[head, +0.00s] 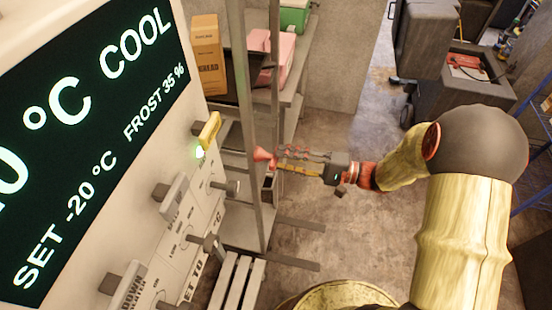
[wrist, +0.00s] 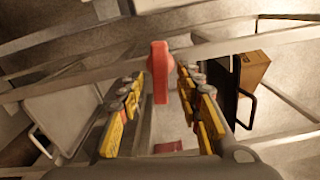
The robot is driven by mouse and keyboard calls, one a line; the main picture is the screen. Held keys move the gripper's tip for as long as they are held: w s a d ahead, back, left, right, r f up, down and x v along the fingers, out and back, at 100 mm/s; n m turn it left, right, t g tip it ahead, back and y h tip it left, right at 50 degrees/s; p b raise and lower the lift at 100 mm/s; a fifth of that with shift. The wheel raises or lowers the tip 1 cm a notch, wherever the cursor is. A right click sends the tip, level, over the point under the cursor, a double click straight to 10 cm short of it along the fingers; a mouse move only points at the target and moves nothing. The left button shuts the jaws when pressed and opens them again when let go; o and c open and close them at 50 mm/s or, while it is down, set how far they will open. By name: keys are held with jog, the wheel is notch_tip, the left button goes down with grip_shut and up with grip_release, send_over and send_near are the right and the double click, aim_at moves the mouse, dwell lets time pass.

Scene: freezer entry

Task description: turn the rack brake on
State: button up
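The rack brake appears to be the red lever (head: 265,157) on the metal rack (head: 245,120) left of centre in the head view. In the wrist view the red lever (wrist: 160,70) stands upright in the middle, between the lines of my two fingers. My gripper (head: 281,160) points left at the lever, with its fingertips close to it. In the wrist view my gripper (wrist: 159,80) has its yellow fingers apart, with a gap on both sides of the lever. I cannot tell how far the lever reaches between the fingertips. No brake label is readable.
Shelves with boxes (head: 206,55) are behind the rack.

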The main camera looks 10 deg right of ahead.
aim_at(267, 157)
jog(key=shift+x, duration=1.6)
jog(key=shift+c, duration=0.5)
jog(key=c, duration=0.7)
grip_shut()
